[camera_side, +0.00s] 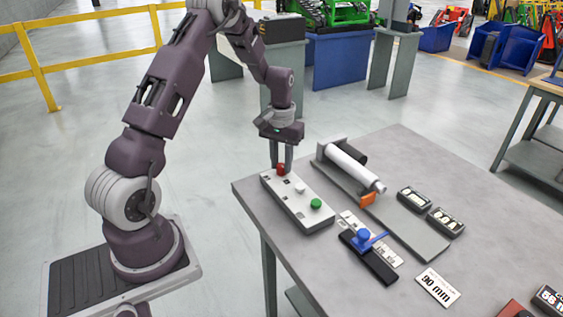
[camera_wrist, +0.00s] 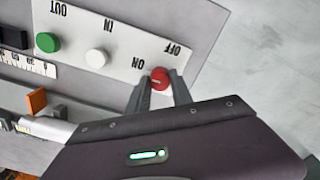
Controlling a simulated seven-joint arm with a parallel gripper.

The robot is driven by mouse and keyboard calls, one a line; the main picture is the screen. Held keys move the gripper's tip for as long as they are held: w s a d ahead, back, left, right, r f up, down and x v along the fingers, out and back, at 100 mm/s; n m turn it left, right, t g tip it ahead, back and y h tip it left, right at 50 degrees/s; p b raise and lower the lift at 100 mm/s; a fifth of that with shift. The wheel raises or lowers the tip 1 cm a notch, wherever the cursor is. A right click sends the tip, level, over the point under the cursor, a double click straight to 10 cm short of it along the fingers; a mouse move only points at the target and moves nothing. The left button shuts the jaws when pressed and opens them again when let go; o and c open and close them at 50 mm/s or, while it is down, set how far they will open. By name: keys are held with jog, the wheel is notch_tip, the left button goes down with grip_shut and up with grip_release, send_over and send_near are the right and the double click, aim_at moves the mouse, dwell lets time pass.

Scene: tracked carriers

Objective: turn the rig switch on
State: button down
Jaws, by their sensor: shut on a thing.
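The rig switch is a red knob (camera_wrist: 160,79) on a white control panel (camera_side: 291,206). In the wrist view the panel has ON and OFF printed beside the knob, plus IN and OUT labels. The red knob also shows at the panel's far left end in the side view (camera_side: 281,169). My gripper (camera_side: 281,163) points straight down over it, and its two fingers are shut on the knob, one on each side. In the wrist view the fingers (camera_wrist: 161,92) flank the knob. The knob's exact angle between ON and OFF is hard to tell.
The panel also carries a white button (camera_side: 300,188) and a green button (camera_side: 316,204). A white cylinder rig with an orange block (camera_side: 367,198) stands to the right. A blue knob (camera_side: 363,236) on a black bar is nearer the front. The grey table (camera_side: 440,190) has free room at right.

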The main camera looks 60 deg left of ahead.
aim_at(281, 165)
dwell(0.3)
jog(key=c, duration=1.1)
grip_release()
jog(key=shift+r, duration=0.15)
notch_tip(281, 165, up, 7)
jog(key=shift+f, duration=0.1)
